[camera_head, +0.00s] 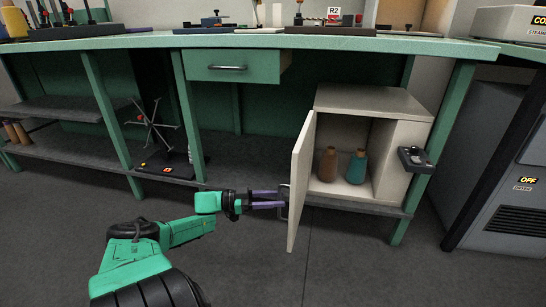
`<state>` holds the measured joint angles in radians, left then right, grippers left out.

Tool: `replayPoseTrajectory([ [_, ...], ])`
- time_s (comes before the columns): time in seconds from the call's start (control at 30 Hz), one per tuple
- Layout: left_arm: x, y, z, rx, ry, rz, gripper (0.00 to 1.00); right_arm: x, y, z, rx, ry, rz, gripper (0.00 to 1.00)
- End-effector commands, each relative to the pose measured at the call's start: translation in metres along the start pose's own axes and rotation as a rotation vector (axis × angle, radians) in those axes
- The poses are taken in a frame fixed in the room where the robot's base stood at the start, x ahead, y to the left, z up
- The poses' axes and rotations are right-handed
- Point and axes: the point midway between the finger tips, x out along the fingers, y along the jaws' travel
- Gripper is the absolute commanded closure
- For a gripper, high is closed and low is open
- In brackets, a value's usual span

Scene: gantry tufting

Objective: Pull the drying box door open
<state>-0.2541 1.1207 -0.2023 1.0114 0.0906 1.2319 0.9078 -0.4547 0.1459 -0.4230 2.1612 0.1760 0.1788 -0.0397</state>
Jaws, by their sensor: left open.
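The drying box (374,100) is a pale cabinet on the lower shelf of the green bench, at the right of the head view. Its door (301,180) stands swung open toward me, hinged at the left side. Whether the fingers touch the handle cannot be told. My right gripper is not in view.
The green bench (150,41) has a drawer (230,66) above and a lower shelf with a black-based stand (166,165) at left. A small grey holder (414,160) is at the box's right side. A grey machine (490,170) stands at far right. Floor in front is clear.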

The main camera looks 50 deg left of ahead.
Motion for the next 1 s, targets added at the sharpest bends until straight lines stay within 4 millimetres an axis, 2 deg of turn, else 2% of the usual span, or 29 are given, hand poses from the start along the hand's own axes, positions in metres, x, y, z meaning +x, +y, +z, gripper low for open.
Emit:
replayPoseTrajectory([
  [0.17,-0.005,0.0,0.0,-0.001,-0.001,0.001,0.55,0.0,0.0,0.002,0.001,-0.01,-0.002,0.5],
  [0.27,-0.013,0.0,0.0,-0.001,-0.002,0.0,0.55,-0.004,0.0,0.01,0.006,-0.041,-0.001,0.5],
  [0.43,-0.03,0.0,0.0,-0.002,-0.002,0.0,0.55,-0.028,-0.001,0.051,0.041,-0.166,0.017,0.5],
  [0.5,-0.05,-0.001,0.0,-0.002,-0.004,-0.003,0.55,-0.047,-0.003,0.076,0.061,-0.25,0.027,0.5],
  [0.57,-0.066,-0.001,0.001,-0.001,-0.004,-0.003,0.55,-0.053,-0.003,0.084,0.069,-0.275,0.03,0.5],
  [0.67,-0.093,-0.001,0.002,0.0,-0.004,-0.002,0.55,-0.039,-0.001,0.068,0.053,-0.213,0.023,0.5],
  [0.83,-0.116,-0.001,0.002,0.001,-0.002,-0.002,0.55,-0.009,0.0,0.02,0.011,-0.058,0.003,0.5],
  [1.0,-0.128,-0.001,0.002,0.001,-0.001,-0.001,0.55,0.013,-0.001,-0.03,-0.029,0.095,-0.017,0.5],
])
